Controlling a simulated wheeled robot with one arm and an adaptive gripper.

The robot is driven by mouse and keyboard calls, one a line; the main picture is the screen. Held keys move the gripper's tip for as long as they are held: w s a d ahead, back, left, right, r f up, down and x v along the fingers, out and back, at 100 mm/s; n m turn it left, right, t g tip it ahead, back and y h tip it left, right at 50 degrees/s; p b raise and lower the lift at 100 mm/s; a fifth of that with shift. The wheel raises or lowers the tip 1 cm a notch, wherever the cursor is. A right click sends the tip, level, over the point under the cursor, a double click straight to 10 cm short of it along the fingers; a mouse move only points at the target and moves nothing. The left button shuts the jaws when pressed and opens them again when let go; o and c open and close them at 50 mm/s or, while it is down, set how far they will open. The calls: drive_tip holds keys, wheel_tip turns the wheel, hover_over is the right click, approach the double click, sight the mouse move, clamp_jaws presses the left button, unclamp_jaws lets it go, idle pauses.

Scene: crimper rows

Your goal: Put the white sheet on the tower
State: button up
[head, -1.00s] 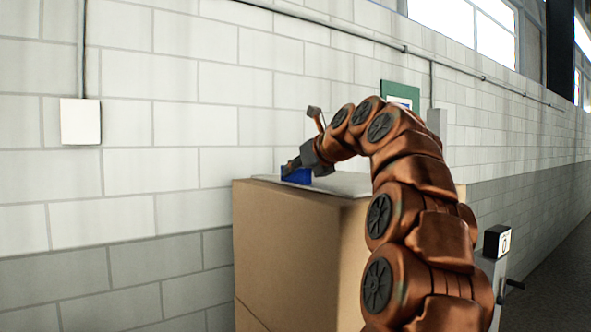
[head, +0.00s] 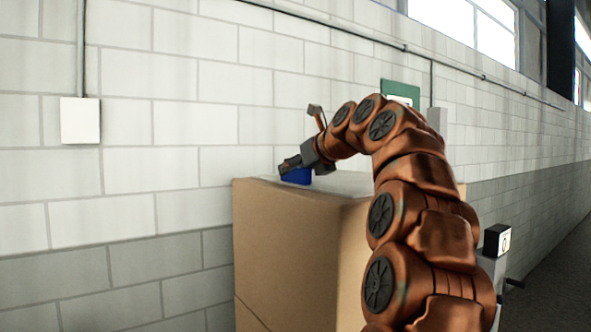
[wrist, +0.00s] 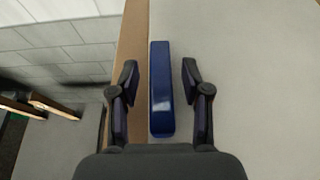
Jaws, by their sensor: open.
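The white sheet (head: 345,182) lies flat on top of the tower (head: 290,240), a stack of brown cardboard boxes. In the wrist view the sheet (wrist: 250,90) fills the right side, with a strip of bare cardboard (wrist: 130,60) along its left edge. A blue bar (wrist: 161,90) sits along that edge of the sheet; it also shows in the head view (head: 296,176). My gripper (wrist: 160,75) is open, one finger on each side of the blue bar, with gaps visible. My arm hides part of the sheet and the tower's right side.
A white block wall (head: 190,120) stands behind the tower, with a white box (head: 80,121) and a green-framed sign (head: 400,94) on it. A grey post with a number block (head: 497,241) stands at the right. Grey floor (head: 555,290) is clear at the far right.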

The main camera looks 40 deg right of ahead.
drive_tip(key=b+v, duration=0.1)
drive_tip(key=v, duration=1)
drive_tip(key=shift+s+r+b, duration=0.1)
drive_tip(key=shift+s+b, duration=0.25)
drive_tip(key=shift+d, duration=0.1)
